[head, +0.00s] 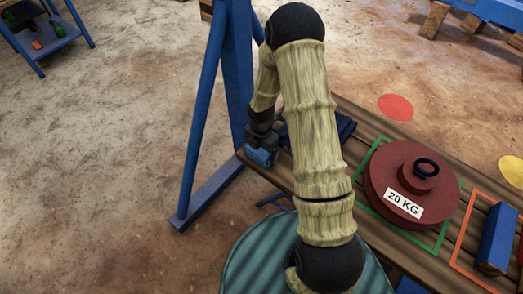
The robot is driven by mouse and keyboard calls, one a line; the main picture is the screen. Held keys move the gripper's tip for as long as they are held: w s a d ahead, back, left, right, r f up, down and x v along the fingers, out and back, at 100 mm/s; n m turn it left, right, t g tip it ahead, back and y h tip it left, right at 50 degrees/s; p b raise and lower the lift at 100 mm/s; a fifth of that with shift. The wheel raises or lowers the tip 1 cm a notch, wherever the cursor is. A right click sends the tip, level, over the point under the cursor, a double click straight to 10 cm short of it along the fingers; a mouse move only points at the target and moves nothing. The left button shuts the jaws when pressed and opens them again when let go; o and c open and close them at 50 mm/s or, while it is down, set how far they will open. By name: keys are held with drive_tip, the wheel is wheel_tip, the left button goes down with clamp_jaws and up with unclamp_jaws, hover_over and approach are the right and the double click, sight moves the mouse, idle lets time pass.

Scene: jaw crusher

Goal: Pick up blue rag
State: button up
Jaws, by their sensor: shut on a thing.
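My gripper (262,143) is at the left end of the plank bench, pointing down, mostly dark and small in the head view. It is shut on a small blue bundle, which appears to be the blue rag (262,158), at the bench's left edge. The fingers are hard to make out, and I cannot tell whether the rag still touches the planks. A darker blue flat thing (345,127) lies on the bench behind my arm, which hides its middle.
The plank bench (367,124) carries a red 20 KG weight (385,170) inside a green outline and a blue block (497,238) by an orange outline. A blue steel frame (203,120) stands close left of my gripper. Open floor lies further left.

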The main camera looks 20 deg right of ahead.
drive_tip(key=shift+r, duration=0.1)
wheel_tip(320, 180, up, 10)
drive_tip(key=p, duration=0.2)
drive_tip(key=shift+p, duration=0.4)
